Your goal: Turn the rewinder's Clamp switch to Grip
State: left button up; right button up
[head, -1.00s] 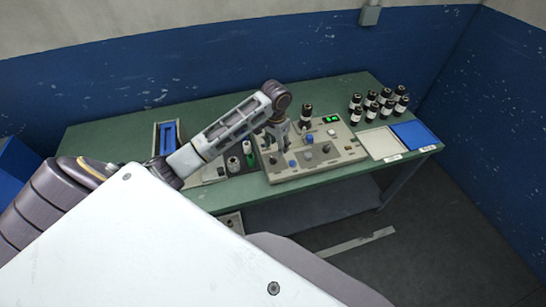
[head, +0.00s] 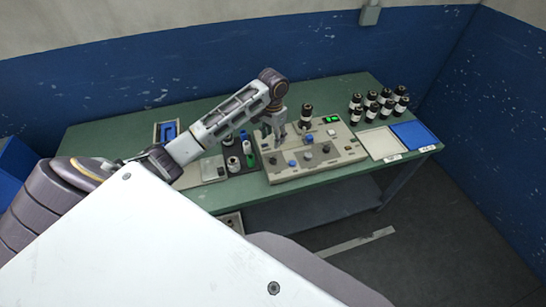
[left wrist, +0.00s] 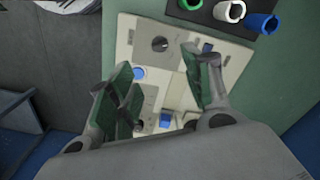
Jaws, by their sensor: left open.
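The rewinder (head: 346,152) is a beige control panel on the green bench, with several dark and blue knobs and a lit green display (head: 330,119). Its labels are too small to read, so I cannot tell which knob is the Clamp switch or its setting. My left gripper (head: 273,131) is above the panel's left part, apart from it, with nothing between the fingers. In the left wrist view its green-padded fingers are spread over the panel. A dark round knob (left wrist: 160,44) with a pointer line lies just beyond the fingertips. My right gripper is not in view.
Several similar bottles (head: 371,99) stand at the back right, behind a white tray (head: 381,142) and a blue tray (head: 415,134). White, green and blue spools (head: 249,153) stand left of the panel, near my arm.

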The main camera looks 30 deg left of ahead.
aim_at(273, 158)
pick_arm(q)
notch_tip(273, 158, down, 13)
jog(key=shift+r+p, duration=0.2)
jog(key=shift+p, duration=0.5)
jog(key=c, duration=1)
jog(key=shift+m, duration=0.5)
jog(key=m, duration=0.5)
jog(key=shift+m, duration=0.3)
jog(key=m, duration=0.5)
jog(key=shift+m, duration=0.3)
